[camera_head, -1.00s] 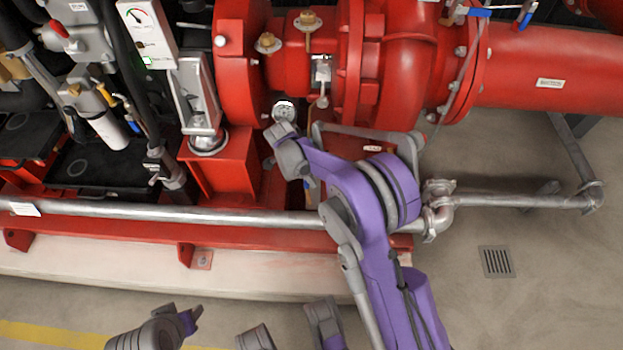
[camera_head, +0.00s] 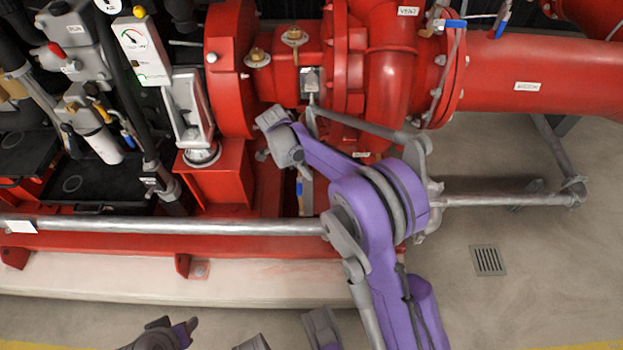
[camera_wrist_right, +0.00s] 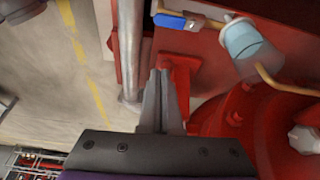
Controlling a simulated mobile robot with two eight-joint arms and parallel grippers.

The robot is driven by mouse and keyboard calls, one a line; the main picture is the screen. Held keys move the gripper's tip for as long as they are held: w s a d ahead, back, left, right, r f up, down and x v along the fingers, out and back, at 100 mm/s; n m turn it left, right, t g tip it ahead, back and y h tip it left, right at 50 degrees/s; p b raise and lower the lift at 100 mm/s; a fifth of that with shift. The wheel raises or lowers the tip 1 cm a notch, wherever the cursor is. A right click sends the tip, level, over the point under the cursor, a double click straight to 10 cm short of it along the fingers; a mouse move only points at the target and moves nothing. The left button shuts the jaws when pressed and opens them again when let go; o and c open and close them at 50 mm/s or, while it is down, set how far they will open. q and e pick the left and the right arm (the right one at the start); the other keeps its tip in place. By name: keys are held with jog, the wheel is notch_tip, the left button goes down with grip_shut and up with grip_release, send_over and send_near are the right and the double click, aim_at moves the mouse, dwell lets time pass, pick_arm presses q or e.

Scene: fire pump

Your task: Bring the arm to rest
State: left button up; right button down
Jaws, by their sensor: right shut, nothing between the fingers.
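My right arm comes up purple and grey from the bottom right in the head view and bends left over the red pump base. Its right gripper (camera_head: 270,117) is grey and lies at the far end, in front of the pump. In the right wrist view the two grey fingers (camera_wrist_right: 163,100) are together with nothing between them. Red metal shows behind them. At the bottom left of the head view, a grey and purple end, apparently my left gripper (camera_head: 185,332), is cut by the frame edge. Its fingers are too unclear to read.
A red pump (camera_head: 385,70) with a thick pipe (camera_head: 550,75) fills the top. A grey pipe (camera_head: 160,226) runs along the base's front, close to my right arm. Gauges (camera_head: 143,42) and hoses stand at left. Bare floor with a drain (camera_head: 488,260) lies at right.

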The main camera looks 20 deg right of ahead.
pick_arm(q)
jog(key=shift+r, duration=0.15)
pick_arm(e)
jog(key=shift+w+a+r, duration=0.1)
jog(key=shift+a+r, duration=0.05)
jog(key=shift+r, duration=0.4)
jog(key=s+a+r+n+t+y, duration=0.1)
jog(key=s+a+r+n+t, duration=0.1)
jog(key=s+r+n, duration=0.5)
jog(key=s+a+r+n+t+y, duration=0.2)
jog(key=s+r+n, duration=0.1)
jog(key=s+n, duration=0.8)
jog(key=s+a+f+n+t, duration=0.1)
jog(key=s+f+n+t, duration=0.2)
jog(key=s, duration=0.8)
pick_arm(q)
notch_tip(320, 180, up, 23)
jog(key=w+t+p, duration=0.1)
jog(key=p, duration=1.9)
jog(key=shift+w, duration=0.25)
pick_arm(e)
notch_tip(320, 180, up, 23)
jog(key=w+n, duration=0.1)
jog(key=shift+w+a+y, duration=0.15)
jog(key=shift+w+y, duration=0.05)
jog(key=shift+y, duration=0.1)
pick_arm(q)
jog(key=shift+s, duration=0.1)
pick_arm(e)
jog(key=shift+s+f, duration=0.1)
